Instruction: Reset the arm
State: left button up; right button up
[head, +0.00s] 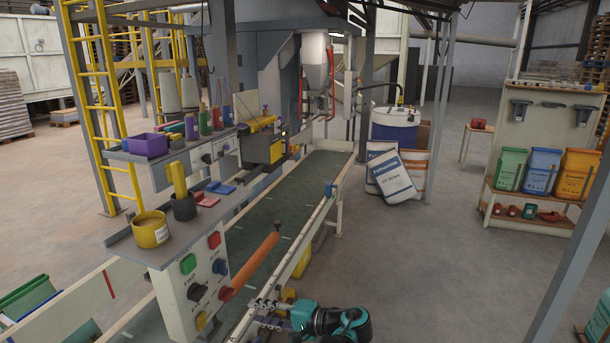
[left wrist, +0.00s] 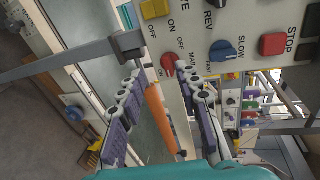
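My left gripper (head: 266,313) is at the bottom of the head view, in front of the control panel (head: 190,290) and below the orange lever (head: 252,265). Its teal wrist lies to the right of it. In the left wrist view the two fingers of this gripper (left wrist: 165,100) stand wide apart with nothing clamped. The orange lever (left wrist: 164,118) shows in the gap between them, beyond the fingers. Whether a finger touches the lever or panel cannot be told. The panel (left wrist: 240,20) carries red, blue and yellow controls. My right gripper is in neither view.
A conveyor (head: 285,200) with side rails runs away behind the panel. A yellow pot (head: 151,232) and dark cup (head: 184,208) stand on the panel's top. White sacks (head: 390,176) lean by a blue drum (head: 395,126). The floor on the right is largely clear.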

pick_arm(q)
jog(key=s+a+r+h, duration=0.1)
jog(key=s+a+h, duration=0.5)
jog(key=s+a, duration=0.25)
jog(key=s+f+n+h, duration=0.1)
jog(key=s+n+h, duration=0.1)
jog(key=s+h, duration=0.2)
jog(key=s+d+f+n+t+h, duration=0.1)
jog(key=s+f+n+h, duration=0.1)
jog(key=s, duration=0.9)
jog(key=shift+d+n+t+h, duration=0.3)
jog(key=shift+n+h, duration=0.2)
jog(key=shift+h, duration=0.5)
jog(key=shift+o, duration=0.3)
jog(key=shift+s+f, duration=0.1)
jog(key=shift+f, duration=0.05)
